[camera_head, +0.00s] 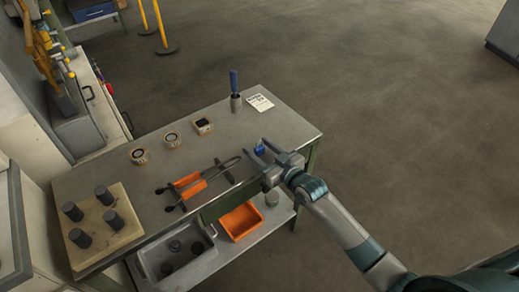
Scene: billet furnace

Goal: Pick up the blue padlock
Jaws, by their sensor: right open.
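The blue padlock (259,149) sits near the right end of the grey workbench (284,122). It is small in the head view, and its lower part is hard to make out. My right gripper (260,153) reaches in from the right with its fingers apart. The fingertips are at the padlock, which shows between or just beyond them; I cannot tell whether they touch it. My left gripper is not in view.
Tongs (228,163) lie on an orange rest (187,185) left of my right gripper. A blue-handled tool stands in a cup (236,103) beside a paper card (260,102). Several dark cylinders stand on a tan board (118,238). Bins sit on the lower shelf.

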